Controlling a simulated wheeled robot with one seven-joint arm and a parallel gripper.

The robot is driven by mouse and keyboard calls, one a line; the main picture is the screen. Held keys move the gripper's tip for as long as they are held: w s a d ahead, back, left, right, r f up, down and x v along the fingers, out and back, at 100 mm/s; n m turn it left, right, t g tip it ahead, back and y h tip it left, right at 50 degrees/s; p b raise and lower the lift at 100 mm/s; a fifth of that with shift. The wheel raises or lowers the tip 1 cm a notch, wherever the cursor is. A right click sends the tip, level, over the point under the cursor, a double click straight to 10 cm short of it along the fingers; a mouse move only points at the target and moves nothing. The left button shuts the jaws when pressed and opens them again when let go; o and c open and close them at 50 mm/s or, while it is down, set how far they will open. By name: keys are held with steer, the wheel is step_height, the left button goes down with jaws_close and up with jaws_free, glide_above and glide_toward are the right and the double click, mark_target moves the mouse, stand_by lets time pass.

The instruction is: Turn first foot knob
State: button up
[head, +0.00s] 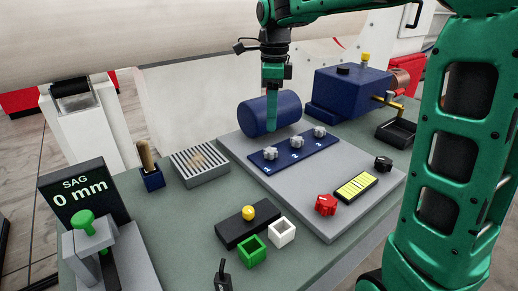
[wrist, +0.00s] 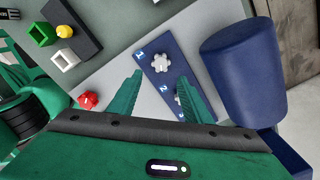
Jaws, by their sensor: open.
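Three grey lobed foot knobs stand in a row on a blue plate (head: 303,154) numbered 1, 2 and 3. The first foot knob (head: 270,153) is by the 1, at the plate's left end. In the wrist view the first knob (wrist: 161,63) shows whole, just beyond the fingertips and roughly centred between them. My gripper (head: 271,130) points down above the plate, behind the first knob in the head view. Its fingers are apart with nothing between them (wrist: 160,80).
A dark blue cylinder (head: 258,114) lies close behind the plate, near my gripper. A red knob (head: 326,204), a yellow panel (head: 356,187) and a black knob (head: 383,163) sit in front. The SAG display (head: 82,192) reads 0 mm. The grey board between is bare.

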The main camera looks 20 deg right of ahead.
mark_target(271, 150)
step_height(271, 150, down, 10)
steer(key=shift+f, duration=0.25)
stand_by(0.4)
